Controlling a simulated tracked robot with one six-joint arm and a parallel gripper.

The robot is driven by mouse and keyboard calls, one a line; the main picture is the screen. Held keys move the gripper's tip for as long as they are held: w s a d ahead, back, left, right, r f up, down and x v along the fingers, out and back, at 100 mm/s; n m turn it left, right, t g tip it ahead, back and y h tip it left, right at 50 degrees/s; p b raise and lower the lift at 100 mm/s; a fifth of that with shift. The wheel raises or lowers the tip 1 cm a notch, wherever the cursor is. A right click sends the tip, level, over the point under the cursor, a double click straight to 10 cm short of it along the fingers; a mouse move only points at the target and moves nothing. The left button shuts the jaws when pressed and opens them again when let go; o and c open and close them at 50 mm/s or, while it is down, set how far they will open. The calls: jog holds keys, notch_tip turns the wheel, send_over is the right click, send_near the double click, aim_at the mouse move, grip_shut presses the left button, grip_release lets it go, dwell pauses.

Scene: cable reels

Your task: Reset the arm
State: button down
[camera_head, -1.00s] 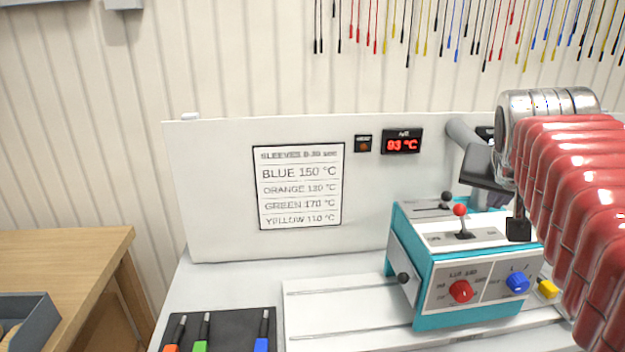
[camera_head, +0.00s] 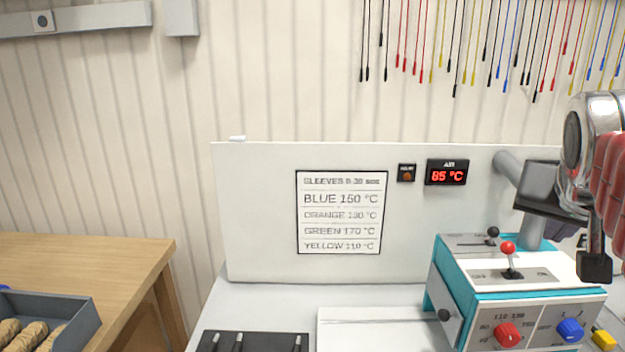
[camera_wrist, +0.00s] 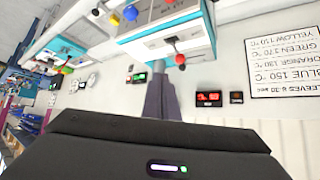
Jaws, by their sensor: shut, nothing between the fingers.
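The wrist view is upside down. The machine also shows at the top of the wrist view (camera_wrist: 150,35).
A white panel (camera_head: 255,215) bears a temperature sign (camera_head: 340,212) and a red display (camera_head: 446,173). A dark tray (camera_head: 225,343) lies at the bottom. A wooden table (camera_head: 125,258) with a grey bin (camera_head: 82,318) stands left. Coloured leads (camera_head: 465,50) hang on the wall.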

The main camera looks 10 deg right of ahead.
jog(key=s+a+f+n+y, duration=0.1)
jog(key=a+f+n+y, duration=0.2)
jog(key=a+f, duration=0.9)
jog(key=s+a+f+n+g+y, duration=0.1)
jog(key=a+f+n, duration=0.5)
jog(key=a+f, duration=0.6)
jog(key=s+y, duration=0.1)
jog(key=y, duration=0.1)
jog(key=shift+a+y, duration=0.3)
jog(key=shift+s+f, duration=0.1)
